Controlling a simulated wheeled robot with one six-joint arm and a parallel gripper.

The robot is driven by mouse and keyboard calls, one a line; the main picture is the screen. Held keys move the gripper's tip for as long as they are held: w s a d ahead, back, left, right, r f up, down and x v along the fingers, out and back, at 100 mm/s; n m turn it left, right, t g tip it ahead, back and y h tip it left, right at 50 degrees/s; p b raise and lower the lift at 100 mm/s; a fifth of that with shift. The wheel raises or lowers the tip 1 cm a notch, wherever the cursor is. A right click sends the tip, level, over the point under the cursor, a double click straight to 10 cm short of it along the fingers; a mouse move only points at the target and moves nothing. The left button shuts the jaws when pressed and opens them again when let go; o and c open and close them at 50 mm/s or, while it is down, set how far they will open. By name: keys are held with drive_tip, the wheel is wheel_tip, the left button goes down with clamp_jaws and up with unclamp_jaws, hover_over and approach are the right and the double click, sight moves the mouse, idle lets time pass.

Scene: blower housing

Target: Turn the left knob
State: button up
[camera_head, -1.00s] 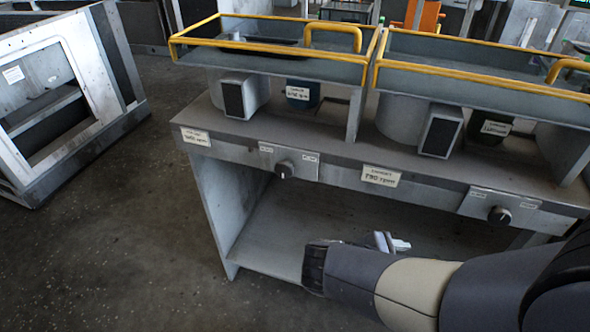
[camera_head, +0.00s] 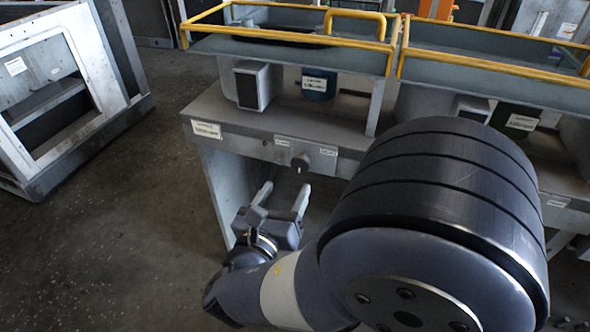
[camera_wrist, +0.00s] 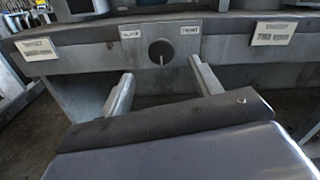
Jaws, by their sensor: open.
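The left knob (camera_head: 300,162) is a dark round knob on the grey front panel of the bench, between two small white labels. In the wrist view the knob (camera_wrist: 161,51) shows face on, with a light pointer line near vertical. My gripper (camera_head: 283,188) is open and empty, its two pale fingers pointing at the panel just below the knob. In the wrist view my gripper (camera_wrist: 158,78) has its fingers wide apart, with the knob between and slightly above the tips. The fingers do not appear to touch the knob. The right knob is hidden behind my arm in the head view.
The bench top (camera_head: 225,107) carries blower housings under grey trays with yellow rails (camera_head: 357,14). Labels (camera_wrist: 274,34) flank the knob along the panel. A grey metal frame (camera_head: 60,90) stands at left. Open floor (camera_head: 150,220) lies between it and the bench.

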sight(300, 165)
drive_tip(key=b+x, duration=0.1)
drive_tip(key=x, duration=0.6)
drive_tip(key=shift+w+d+f, duration=0.1)
drive_tip(key=shift+w, duration=0.1)
drive_tip(key=shift+c, duration=0.6)
drive_tip(key=c, duration=0.8)
drive_tip(key=shift+c, duration=0.2)
drive_tip(key=shift+m+b, duration=0.35)
drive_tip(key=shift+m, duration=0.05)
drive_tip(key=m+b, duration=0.2)
drive_tip(key=shift+d+f+m, duration=0.1)
drive_tip(key=shift+f+m, duration=0.05)
drive_tip(key=shift+m, duration=0.15)
drive_tip(key=m+b, duration=0.3)
drive_tip(key=b, duration=0.1)
drive_tip(key=shift+m, duration=0.4)
